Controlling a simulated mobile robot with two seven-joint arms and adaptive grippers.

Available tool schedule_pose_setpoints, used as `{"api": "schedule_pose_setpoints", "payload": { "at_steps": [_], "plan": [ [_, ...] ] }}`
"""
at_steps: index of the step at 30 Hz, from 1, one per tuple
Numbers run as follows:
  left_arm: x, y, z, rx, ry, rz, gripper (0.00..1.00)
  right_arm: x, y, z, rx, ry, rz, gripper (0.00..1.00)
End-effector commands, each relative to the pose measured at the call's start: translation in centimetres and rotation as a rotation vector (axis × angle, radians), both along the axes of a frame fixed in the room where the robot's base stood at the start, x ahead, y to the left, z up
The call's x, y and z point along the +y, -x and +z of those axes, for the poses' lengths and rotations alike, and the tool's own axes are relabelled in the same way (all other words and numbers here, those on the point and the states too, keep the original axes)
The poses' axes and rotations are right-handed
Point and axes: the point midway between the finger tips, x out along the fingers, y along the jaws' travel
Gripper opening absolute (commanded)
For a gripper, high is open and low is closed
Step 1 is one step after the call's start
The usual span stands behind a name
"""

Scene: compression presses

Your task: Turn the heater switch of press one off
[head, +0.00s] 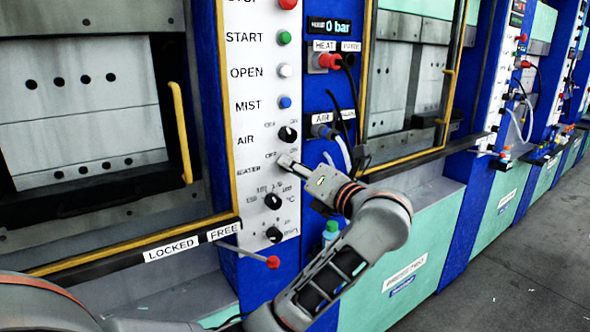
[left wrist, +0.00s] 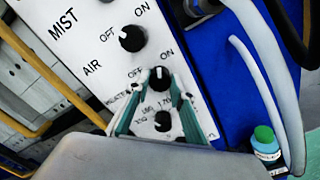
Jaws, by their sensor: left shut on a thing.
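The heater switch (left wrist: 158,78) is a small black knob with a white mark, under OFF and ON labels on the white control panel (head: 258,100) of the near press. In the left wrist view it sits between the teal-lined fingers of my left gripper (left wrist: 160,95). In the head view my left gripper (head: 287,163) reaches it from the right and hides the knob behind its fingertips. The gripper is shut on the knob. I cannot tell surely which label the mark points to. My right gripper is not in view.
The black air knob (head: 288,134) is just above, and two more knobs (head: 273,201) are below. A red-tipped lever (head: 272,262) sticks out by the LOCKED and FREE labels. Hoses (head: 352,100) hang to the right. More presses line the right, beside open floor (head: 530,250).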

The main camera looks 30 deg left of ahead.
Motion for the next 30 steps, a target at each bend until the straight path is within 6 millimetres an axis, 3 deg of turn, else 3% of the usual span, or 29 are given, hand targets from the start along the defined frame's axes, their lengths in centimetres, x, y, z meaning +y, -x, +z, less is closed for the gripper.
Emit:
{"api": "schedule_pose_setpoints", "payload": {
  "at_steps": [9,20,30],
  "plan": [
    [0.0,-0.1,-0.5,-0.201,0.087,0.000,0.01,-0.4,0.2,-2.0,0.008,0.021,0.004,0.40],
    [0.0,-0.1,-0.5,-0.515,0.217,0.001,0.01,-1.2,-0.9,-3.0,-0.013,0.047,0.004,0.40],
    [0.1,0.0,-0.3,-0.769,0.320,0.002,0.01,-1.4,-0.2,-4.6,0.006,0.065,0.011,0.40]
  ]
}}
